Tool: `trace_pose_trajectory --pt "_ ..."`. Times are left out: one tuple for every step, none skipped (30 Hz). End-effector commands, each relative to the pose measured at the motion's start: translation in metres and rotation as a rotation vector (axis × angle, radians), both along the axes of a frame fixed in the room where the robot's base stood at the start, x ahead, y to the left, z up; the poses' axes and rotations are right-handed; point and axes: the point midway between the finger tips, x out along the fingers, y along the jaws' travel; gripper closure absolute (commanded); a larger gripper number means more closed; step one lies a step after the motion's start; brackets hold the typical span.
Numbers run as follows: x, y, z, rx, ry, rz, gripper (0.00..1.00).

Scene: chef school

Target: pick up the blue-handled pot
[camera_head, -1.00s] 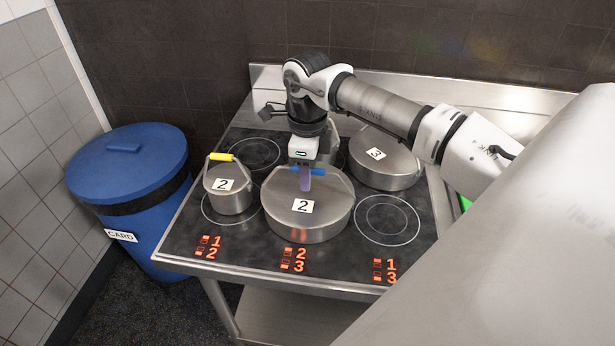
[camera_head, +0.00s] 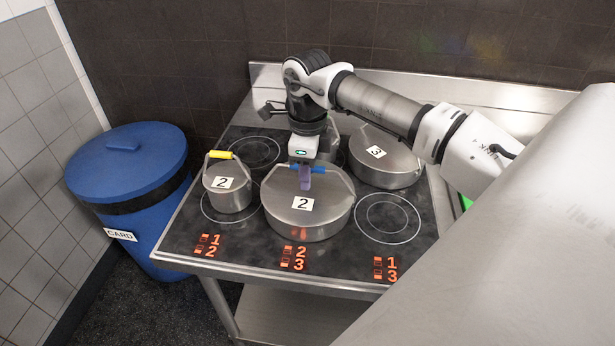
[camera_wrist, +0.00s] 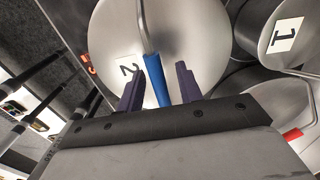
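The blue-handled pot (camera_head: 322,223) is a wide, lidded steel pot labelled 2 on the front middle burner. It shows in the wrist view (camera_wrist: 208,40) with its blue handle grip (camera_wrist: 156,84) rising toward my gripper. My gripper (camera_head: 305,178) is above the pot at the handle. In the wrist view its two purple fingers (camera_wrist: 160,70) stand apart, one on each side of the blue grip. A gap shows between the grip and the right finger; the left finger is closer. The far side of the handle is partly hidden in the head view.
A small yellow-handled pot (camera_head: 228,198) labelled 2 stands close on the left. A pot labelled 3 (camera_head: 388,168) stands behind right; another pot is partly hidden behind my arm. The front right burner (camera_head: 388,218) is free. A blue bin (camera_head: 125,165) stands left of the stove (camera_head: 225,264).

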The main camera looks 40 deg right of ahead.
Motion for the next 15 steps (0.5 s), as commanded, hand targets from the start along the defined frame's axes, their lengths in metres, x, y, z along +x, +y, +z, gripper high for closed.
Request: trace_pose_trajectory --pt "0.0000 0.0000 0.0002 0.000 0.000 0.000 0.64" --pt "0.0000 0.0000 0.0002 0.000 0.000 0.000 0.64" --pt "0.0000 0.0000 0.0001 0.000 0.000 0.000 0.68" --pt "0.0000 0.0000 0.0001 0.000 0.000 0.000 0.72" --pt "0.0000 0.0000 0.0001 0.000 0.000 0.000 0.76" --pt "0.0000 0.0000 0.0001 0.000 0.000 0.000 0.81" --pt "0.0000 0.0000 0.0001 0.000 0.000 0.000 0.85" --pt "0.0000 0.0000 0.0001 0.000 0.000 0.000 0.89" --pt "0.0000 0.0000 0.0001 0.000 0.000 0.000 0.94" --pt "0.0000 0.0000 0.0001 0.000 0.000 0.000 0.98" --pt "0.0000 0.0000 0.0001 0.000 0.000 0.000 1.00" --pt "0.0000 0.0000 0.0001 0.000 0.000 0.000 1.00" --pt "0.0000 0.0000 0.0000 0.000 0.000 0.000 1.00" --pt "0.0000 0.0000 0.0000 0.000 0.000 0.000 1.00" --pt "0.0000 0.0000 0.0000 0.000 0.000 0.000 1.00"
